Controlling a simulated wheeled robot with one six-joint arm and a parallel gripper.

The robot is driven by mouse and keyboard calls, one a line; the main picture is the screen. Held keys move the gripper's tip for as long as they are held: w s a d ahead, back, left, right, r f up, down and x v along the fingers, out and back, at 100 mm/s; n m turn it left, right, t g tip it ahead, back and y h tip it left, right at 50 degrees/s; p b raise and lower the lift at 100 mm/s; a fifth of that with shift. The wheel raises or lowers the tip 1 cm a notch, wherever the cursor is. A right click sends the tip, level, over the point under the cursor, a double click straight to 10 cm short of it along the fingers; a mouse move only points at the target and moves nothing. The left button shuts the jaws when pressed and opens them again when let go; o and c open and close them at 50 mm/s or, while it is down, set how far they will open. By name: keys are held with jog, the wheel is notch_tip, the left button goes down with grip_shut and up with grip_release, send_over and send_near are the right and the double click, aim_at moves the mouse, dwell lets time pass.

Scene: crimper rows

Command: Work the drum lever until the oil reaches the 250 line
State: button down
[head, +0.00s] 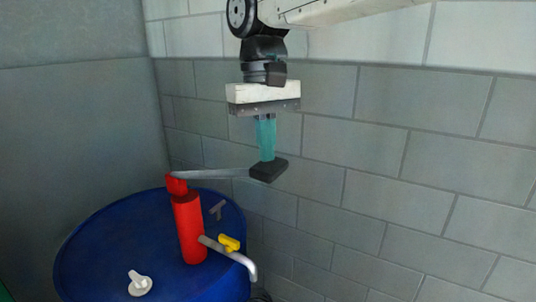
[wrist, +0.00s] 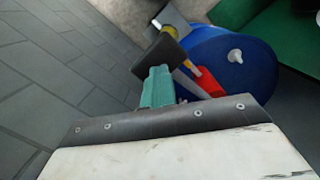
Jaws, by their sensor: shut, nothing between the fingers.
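A red pump (head: 189,228) stands upright on the blue drum (head: 100,236); it also shows in the wrist view (wrist: 207,83). Its grey lever (head: 212,174) runs right from the pump head, about level, to a black grip (head: 268,170). My gripper (head: 267,157) is shut and empty, pointing down with its teal fingertips at the top of the grip. They look touching it, not around it. In the wrist view the black grip (wrist: 160,54) lies just beyond the fingertips. A grey spout (head: 238,257) bends down at the right. No oil or 250 line can be made out.
A yellow piece (head: 229,242) sits by the spout, and a white cap (head: 139,284) is on the drum top. A block wall (head: 400,180) stands behind and right. A green surface (wrist: 285,30) is beyond the drum.

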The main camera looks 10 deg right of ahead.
notch_tip(320, 180, down, 2)
jog(key=w, duration=0.1)
jog(key=w+a+r, duration=0.1)
jog(key=w, duration=0.1)
dwell(0.4)
jog(key=shift+r, duration=0.1)
notch_tip(320, 180, up, 8)
jog(key=shift+w+a, duration=0.2)
jog(key=shift+w, duration=0.2)
dwell(1.6)
